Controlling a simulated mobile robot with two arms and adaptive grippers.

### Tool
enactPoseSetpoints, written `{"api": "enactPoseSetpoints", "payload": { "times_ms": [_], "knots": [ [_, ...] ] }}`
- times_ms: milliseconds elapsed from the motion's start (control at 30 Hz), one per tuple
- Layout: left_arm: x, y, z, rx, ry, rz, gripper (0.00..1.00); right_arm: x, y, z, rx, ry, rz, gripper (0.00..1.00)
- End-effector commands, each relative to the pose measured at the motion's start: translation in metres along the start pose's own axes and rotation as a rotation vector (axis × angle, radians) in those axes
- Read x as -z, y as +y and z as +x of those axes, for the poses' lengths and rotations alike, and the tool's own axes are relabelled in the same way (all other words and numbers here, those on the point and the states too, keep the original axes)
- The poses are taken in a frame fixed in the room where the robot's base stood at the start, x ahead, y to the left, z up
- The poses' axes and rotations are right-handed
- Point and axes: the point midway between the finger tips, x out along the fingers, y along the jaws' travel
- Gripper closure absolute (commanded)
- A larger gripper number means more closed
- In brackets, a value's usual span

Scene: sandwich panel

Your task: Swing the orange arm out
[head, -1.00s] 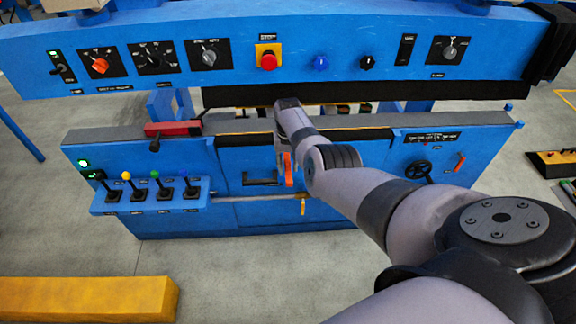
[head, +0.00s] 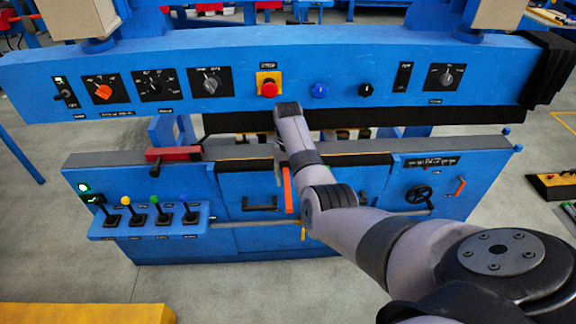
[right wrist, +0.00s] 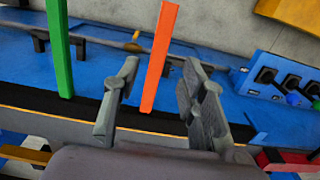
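The orange arm (head: 287,188) is a slim upright bar on the front of the blue lower panel, in the middle of the head view. In the right wrist view the orange arm (right wrist: 160,55) stands between my right gripper's fingers (right wrist: 160,72). These are apart, with a gap on each side of the bar, so the gripper is open and not clamped on it. In the head view my right gripper (head: 279,165) is just above and beside the bar's upper end, partly hidden by its own wrist. My left gripper is not in view.
A green bar (right wrist: 60,48) stands left of the orange one in the wrist view. The upper beam (head: 215,60) with knobs and a red button overhangs the lower panel. Coloured levers (head: 145,217) are at left, a black handwheel (head: 418,194) and small orange handle (head: 460,187) at right.

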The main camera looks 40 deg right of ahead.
Motion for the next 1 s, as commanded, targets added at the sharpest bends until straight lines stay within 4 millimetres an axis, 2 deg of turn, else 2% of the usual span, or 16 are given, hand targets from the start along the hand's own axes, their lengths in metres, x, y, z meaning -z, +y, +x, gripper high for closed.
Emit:
{"api": "enactPoseSetpoints", "payload": {
  "times_ms": [100, 333, 867, 1000],
  "knots": [
    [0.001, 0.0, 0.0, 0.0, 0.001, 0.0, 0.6, 0.001, 0.0, -0.023, 0.001, 0.002, 0.0, 0.62],
    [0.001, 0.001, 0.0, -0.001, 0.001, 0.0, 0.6, 0.0, 0.0, -0.043, 0.001, 0.0, -0.001, 0.62],
    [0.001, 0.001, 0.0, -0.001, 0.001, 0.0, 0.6, 0.0, 0.0, -0.044, 0.0, 0.0, 0.0, 0.62],
    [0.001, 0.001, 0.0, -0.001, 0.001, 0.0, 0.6, -0.003, 0.004, -0.037, -0.013, 0.009, -0.006, 0.62]
  ]
}}
